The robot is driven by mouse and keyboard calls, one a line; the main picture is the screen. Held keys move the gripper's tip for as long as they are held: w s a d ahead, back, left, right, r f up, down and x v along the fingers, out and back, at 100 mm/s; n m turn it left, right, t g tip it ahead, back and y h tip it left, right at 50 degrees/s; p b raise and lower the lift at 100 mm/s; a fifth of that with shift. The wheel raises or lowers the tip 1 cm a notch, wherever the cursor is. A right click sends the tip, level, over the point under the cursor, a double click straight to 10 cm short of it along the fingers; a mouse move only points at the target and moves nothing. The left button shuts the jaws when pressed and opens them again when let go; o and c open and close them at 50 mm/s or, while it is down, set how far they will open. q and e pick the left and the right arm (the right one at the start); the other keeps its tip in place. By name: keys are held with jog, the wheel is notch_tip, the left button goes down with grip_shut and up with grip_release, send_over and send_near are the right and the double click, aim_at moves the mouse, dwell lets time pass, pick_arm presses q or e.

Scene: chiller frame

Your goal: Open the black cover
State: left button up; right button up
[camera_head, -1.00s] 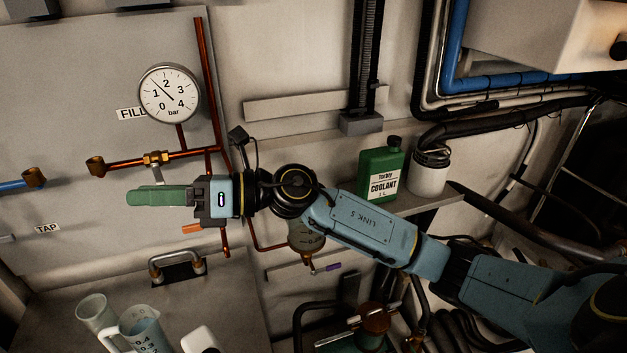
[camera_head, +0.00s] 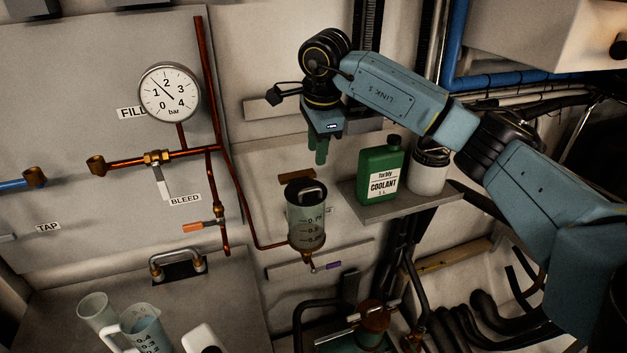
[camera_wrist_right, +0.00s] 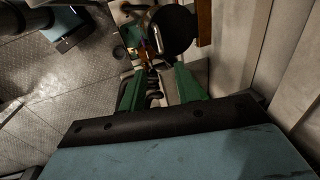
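The black cover (camera_head: 307,191) sits on top of a clear graduated cylinder (camera_head: 306,222) on the back wall and has an arched handle. In the right wrist view the cover (camera_wrist_right: 176,32) is a dark disc near the top, beyond the fingertips. My right gripper (camera_head: 317,160) points down above and slightly right of the cover, with a gap between them. Its green fingers (camera_wrist_right: 160,75) stand apart with nothing held between them. My left gripper is not in view.
A green coolant bottle (camera_head: 380,172) and a white jar (camera_head: 430,172) stand on a shelf (camera_head: 412,207) right of the cylinder. Copper pipes (camera_head: 216,130) and a pressure gauge (camera_head: 169,92) are to the left. Measuring jugs (camera_head: 145,330) stand at the lower left.

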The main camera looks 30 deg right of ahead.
aim_at(313, 188)
jog(key=f, duration=0.3)
jog(key=w+f+p, duration=0.1)
jog(key=f, duration=0.3)
jog(key=w+f, duration=0.1)
jog(key=f, duration=0.2)
jog(key=shift+d+f, duration=0.2)
grip_shut()
